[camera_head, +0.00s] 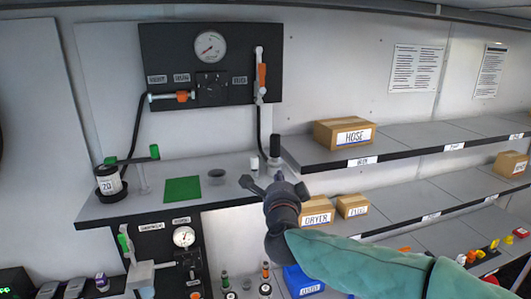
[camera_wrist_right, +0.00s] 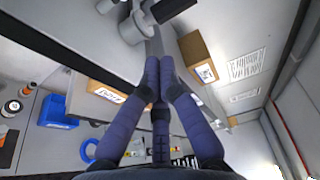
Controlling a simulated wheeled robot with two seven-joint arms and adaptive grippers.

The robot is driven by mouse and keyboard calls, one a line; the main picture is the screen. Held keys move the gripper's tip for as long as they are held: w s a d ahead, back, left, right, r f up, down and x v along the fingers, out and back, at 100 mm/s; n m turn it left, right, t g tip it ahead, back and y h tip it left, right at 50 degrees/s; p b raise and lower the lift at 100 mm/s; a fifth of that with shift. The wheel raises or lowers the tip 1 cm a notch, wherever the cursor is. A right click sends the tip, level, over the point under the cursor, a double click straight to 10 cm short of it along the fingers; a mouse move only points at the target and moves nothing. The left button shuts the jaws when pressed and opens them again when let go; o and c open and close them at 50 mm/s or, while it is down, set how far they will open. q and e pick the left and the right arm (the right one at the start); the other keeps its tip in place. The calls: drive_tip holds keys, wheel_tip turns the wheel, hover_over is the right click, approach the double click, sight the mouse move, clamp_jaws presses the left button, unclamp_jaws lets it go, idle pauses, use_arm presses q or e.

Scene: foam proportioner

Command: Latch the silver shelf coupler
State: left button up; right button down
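The silver shelf coupler (camera_head: 274,163) stands upright at the right end of the upper worktop, a silver body with a black top. In the right wrist view the silver body (camera_wrist_right: 132,28) is at the top, with a black bar-shaped part (camera_wrist_right: 172,8) beside it. My right gripper (camera_head: 277,180) is just in front of the coupler in the head view and hides its lower part. In the right wrist view its purple fingers (camera_wrist_right: 160,62) converge with tips close together, just below the coupler; nothing held shows between them. Contact with the coupler cannot be told. My left gripper is not in view.
A dark panel with a gauge (camera_head: 210,46) is on the wall behind. Shelves on the right hold a HOSE box (camera_head: 344,133) and a DRYER box (camera_head: 316,210). The worktop's middle is mostly clear.

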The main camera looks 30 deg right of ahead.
sight(256, 158)
drive_tip(key=x, duration=0.3)
drive_tip(key=p+x, duration=0.1)
drive_tip(key=x, duration=0.2)
drive_tip(key=r+p+x, duration=0.1)
drive_tip(key=x, duration=0.2)
drive_tip(key=shift+w+d, duration=0.25)
drive_tip(key=shift+d, duration=0.05)
drive_tip(key=a+p, duration=0.1)
drive_tip(key=a, duration=0.2)
drive_tip(key=shift+w+a+p, duration=0.2)
drive_tip(key=shift+a+p, duration=0.1)
drive_tip(key=shift+p, duration=0.05)
drive_tip(key=shift+a, duration=0.35)
drive_tip(key=shift+d+f, duration=0.1)
